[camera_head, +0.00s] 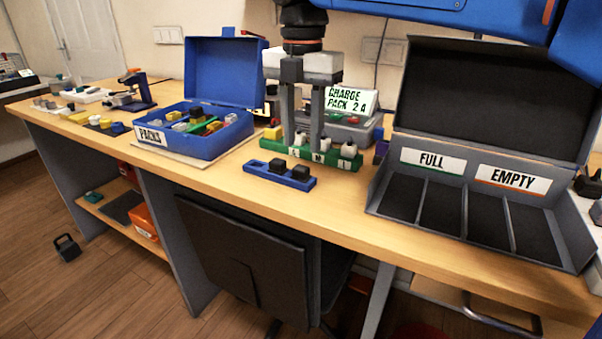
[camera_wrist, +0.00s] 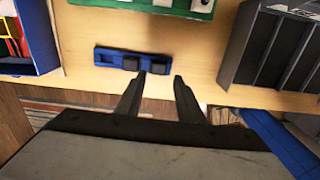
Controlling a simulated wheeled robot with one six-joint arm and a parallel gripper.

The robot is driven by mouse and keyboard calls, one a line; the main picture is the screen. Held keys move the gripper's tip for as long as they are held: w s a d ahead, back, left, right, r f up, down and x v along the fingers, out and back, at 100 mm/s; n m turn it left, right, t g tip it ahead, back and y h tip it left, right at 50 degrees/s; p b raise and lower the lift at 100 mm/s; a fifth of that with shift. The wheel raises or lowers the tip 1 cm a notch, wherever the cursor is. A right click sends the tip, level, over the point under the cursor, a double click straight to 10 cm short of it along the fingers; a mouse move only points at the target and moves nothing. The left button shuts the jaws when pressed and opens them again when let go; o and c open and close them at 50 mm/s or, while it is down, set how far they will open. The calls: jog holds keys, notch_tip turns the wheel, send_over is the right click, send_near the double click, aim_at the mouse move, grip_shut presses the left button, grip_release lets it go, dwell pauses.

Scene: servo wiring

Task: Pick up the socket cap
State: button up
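A blue holder (camera_head: 262,172) lies near the table's front edge with two black caps, a left one (camera_head: 278,166) and a right one (camera_head: 301,172), on it. Which of them is the socket cap, I cannot tell. The holder also shows in the wrist view (camera_wrist: 104,57), with the left cap (camera_wrist: 131,63) and the right cap (camera_wrist: 156,65) just beyond my fingertips. My gripper (camera_head: 303,143) points down, its fingers apart and empty, and overlaps the green charging strip (camera_head: 270,150) in the head view. In the wrist view my gripper (camera_wrist: 160,80) frames the right cap.
A blue box (camera_head: 203,146) labelled PACKS, full of coloured pieces, stands left. A grey case (camera_head: 375,190) with FULL and EMPTY labels and empty slots stands right. White pieces stand on the green strip. Table in front of the blue holder is bare.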

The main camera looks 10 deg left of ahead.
aim_at(301, 167)
jog(key=shift+a+f, duration=0.15)
jog(key=shift+f, duration=2.9)
jog(key=shift+c, duration=0.6)
jog(key=c, duration=0.7)
